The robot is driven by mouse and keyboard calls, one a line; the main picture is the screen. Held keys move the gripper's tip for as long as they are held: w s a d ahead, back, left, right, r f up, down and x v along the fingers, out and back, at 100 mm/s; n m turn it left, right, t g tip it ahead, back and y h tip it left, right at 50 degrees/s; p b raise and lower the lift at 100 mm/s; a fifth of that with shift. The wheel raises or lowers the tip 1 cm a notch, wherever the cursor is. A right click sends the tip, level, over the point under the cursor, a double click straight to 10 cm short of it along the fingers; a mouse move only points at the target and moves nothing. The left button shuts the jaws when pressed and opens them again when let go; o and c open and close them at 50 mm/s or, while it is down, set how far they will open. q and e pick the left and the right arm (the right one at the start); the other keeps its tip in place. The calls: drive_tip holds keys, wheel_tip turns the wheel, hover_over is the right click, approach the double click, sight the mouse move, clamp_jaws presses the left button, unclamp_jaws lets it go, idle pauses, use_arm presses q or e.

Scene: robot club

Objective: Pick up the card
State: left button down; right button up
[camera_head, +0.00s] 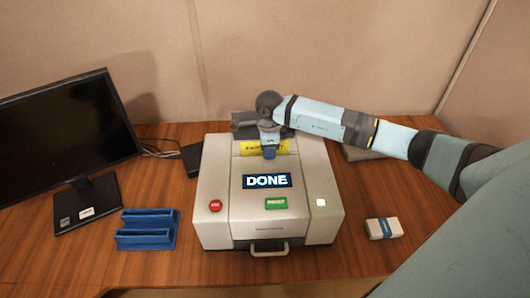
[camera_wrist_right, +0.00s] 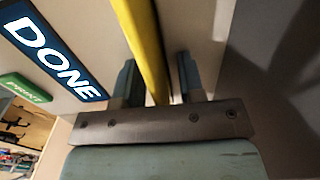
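The yellow card (camera_head: 286,147) stands in the slot at the top of a beige card printer (camera_head: 225,175). The printer's screen reads DONE. My right gripper (camera_head: 269,154) reaches down over the card's middle and hides part of it. In the right wrist view the card (camera_wrist_right: 146,40) shows as a yellow strip running between the two fingers of the gripper (camera_wrist_right: 158,80). The fingers are apart, with a gap visible on the right side of the card; the left finger is very near it. My left gripper is not in view.
A monitor (camera_head: 65,135) stands at the left, with a blue rack (camera_head: 147,230) in front of it. A white pack with a blue band (camera_head: 383,228) lies at the right. The printer has red, green and white buttons and a front handle. A wall is close behind the table.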

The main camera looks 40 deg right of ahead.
clamp_jaws()
drive_tip(key=shift+r, duration=0.1)
